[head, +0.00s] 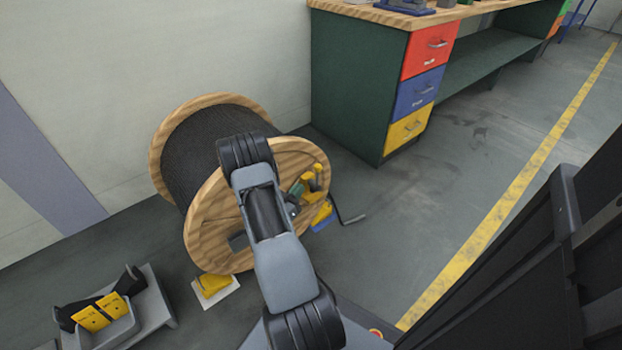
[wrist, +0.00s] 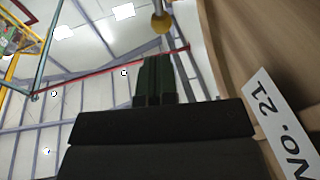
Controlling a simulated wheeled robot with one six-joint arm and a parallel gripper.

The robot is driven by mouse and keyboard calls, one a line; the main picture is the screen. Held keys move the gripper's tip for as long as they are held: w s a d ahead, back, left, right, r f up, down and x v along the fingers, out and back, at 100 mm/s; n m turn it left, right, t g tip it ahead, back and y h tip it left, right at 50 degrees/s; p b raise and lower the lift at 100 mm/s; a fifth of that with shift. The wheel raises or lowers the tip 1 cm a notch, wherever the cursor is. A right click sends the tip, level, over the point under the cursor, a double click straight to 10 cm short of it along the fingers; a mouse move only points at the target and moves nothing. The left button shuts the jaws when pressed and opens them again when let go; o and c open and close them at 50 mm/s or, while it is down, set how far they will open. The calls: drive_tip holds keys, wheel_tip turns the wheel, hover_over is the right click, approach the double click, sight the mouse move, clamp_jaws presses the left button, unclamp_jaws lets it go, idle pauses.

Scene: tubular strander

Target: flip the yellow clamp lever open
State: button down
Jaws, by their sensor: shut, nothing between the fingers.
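In the wrist view, a yellow ball-shaped knob (wrist: 162,21) on a thin grey rod shows at the top, just beyond my fingertips. It looks like the end of the clamp lever. My gripper (wrist: 153,62) has its dark green fingers together with nothing between them. The fingers point towards the knob, with a small gap visible between them in the picture. In the head view, yellow parts (head: 315,176) show at the right of the reel's front flange. They are too small to tell the lever's exact position. My arm hides part of the flange.
The wooden reel (head: 205,232) stands on the floor; its flange, with a "No. 21" label (wrist: 280,125), is close on the right in the wrist view. A crank handle (head: 350,217) sticks out at its right. A workbench (head: 350,90) stands behind.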

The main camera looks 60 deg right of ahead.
drive_tip(key=b+x, duration=0.1)
drive_tip(key=x, duration=0.6)
drive_tip(key=shift+b, duration=0.35)
drive_tip(key=shift+r, duration=0.1)
